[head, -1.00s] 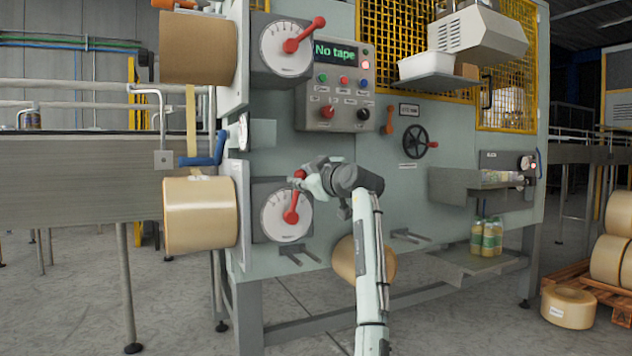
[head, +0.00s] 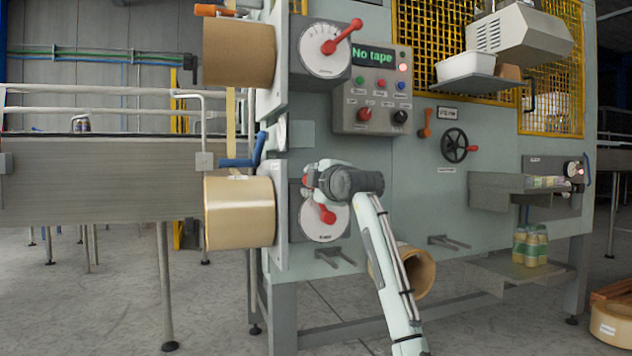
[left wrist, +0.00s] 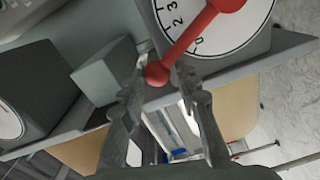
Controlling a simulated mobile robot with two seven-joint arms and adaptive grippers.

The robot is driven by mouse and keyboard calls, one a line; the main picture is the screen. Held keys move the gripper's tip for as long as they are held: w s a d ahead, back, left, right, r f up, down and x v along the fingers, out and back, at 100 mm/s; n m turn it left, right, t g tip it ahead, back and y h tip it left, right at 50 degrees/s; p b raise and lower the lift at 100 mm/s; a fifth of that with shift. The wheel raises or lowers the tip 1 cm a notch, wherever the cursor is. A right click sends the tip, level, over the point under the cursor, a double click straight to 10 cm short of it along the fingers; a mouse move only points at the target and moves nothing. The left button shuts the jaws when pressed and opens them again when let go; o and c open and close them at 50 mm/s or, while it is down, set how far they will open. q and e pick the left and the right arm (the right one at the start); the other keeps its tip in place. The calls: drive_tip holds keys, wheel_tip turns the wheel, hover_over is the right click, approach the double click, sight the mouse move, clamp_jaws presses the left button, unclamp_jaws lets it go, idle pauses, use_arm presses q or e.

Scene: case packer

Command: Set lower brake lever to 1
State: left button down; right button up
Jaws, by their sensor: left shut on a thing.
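The lower brake lever (head: 326,216) is red and sits on a round white dial (head: 318,232) below the upper dial. My left gripper (head: 308,182) is at the lever's outer end, up and left of its hub. In the left wrist view, the two fingers (left wrist: 160,80) stand on either side of the lever's red ball knob (left wrist: 157,73) and are shut on it. There the lever (left wrist: 190,38) crosses the scale between 2 and 0, covering the place between them. My right gripper is in neither view.
The upper dial with its red lever (head: 342,38) is above, beside a panel reading "No tape" (head: 372,55). A tape roll (head: 240,212) and a blue handle (head: 240,160) are left of the lower dial. Metal prongs (head: 335,257) stick out below it.

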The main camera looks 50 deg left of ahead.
use_arm(q)
drive_tip(key=shift+w+d+f, duration=0.1)
idle(0.5)
drive_tip(key=c, duration=1.1)
unclamp_jaws()
drive_tip(key=shift+c, duration=0.2)
drive_tip(key=v, duration=1.2)
